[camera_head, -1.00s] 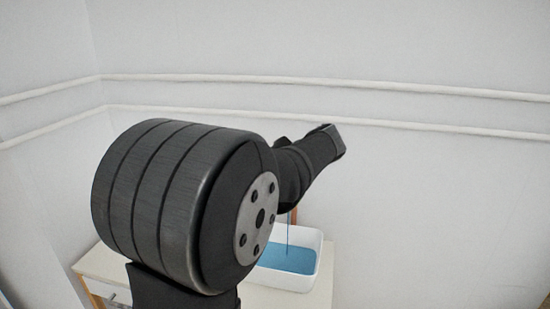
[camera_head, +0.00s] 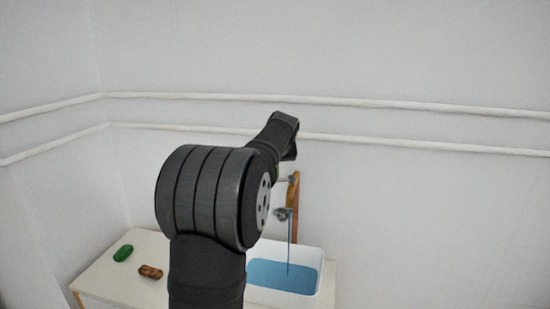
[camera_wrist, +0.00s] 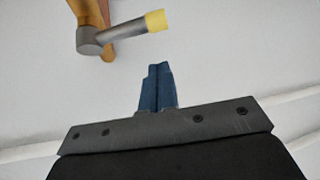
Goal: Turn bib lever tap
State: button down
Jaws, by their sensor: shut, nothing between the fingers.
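The tap (camera_head: 281,213) is on a brown wooden board (camera_head: 294,190) behind my arm in the head view. A thin blue stream (camera_head: 289,248) runs down from it into a white basin (camera_head: 311,301) holding blue water (camera_head: 275,271). In the wrist view, the tap's grey lever (camera_wrist: 118,34) has a yellow tip and points right, slightly upward, from a round grey hub. My gripper (camera_wrist: 159,66) is shut and empty, with its blue fingers below the lever and apart from it. The fingers cannot be made out in the head view.
A pale table (camera_head: 105,283) holds the basin. A green item (camera_head: 123,253) and a brown item (camera_head: 150,272) lie on its left side. Two white pipes run along the wall (camera_head: 400,60). The wall area right of the tap is clear.

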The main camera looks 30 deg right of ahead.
aim_at(282, 180)
jog(key=shift+s+a+f, duration=0.25)
jog(key=shift+s+f, duration=0.3)
jog(key=shift+f, duration=0.05)
jog(key=shift+s+a+f, duration=0.2)
jog(key=shift+s+f, duration=0.35)
jog(key=shift+f, duration=0.05)
jog(key=shift+s+a+f, duration=0.1)
jog(key=shift+s+a, duration=0.05)
jog(key=shift+s, duration=0.3)
jog(key=shift+s+a+f, duration=0.1)
jog(key=shift+s+a, duration=0.05)
jog(key=shift+s, duration=0.25)
